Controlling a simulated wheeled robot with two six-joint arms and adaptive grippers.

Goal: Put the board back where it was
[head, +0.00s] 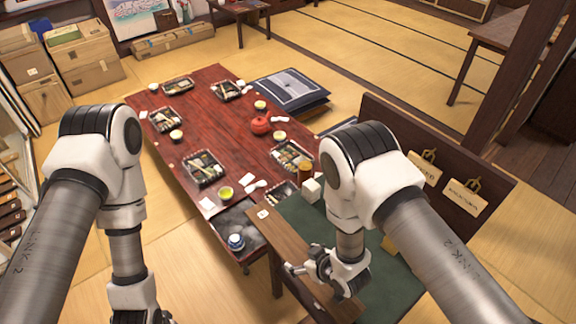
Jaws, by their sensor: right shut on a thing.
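A long brown wooden board (283,240) runs along the left edge of a green-topped stand at the lower middle. My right gripper (318,272) is at the near part of this board, shut on it. The arm and gripper cover part of the board, and I cannot tell whether it rests on the green top (318,232) or is held just above it. My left gripper (140,317) is at the bottom edge, left of the low table, mostly cut off; its fingertips are hidden.
A low red-brown table (215,125) holds several lunch boxes, cups and a red teapot (261,126). Dark cushions (290,90) lie beyond it. A dark panel with hanging tags (465,197) stands right of the green top. Cardboard boxes (88,62) stand at the back left.

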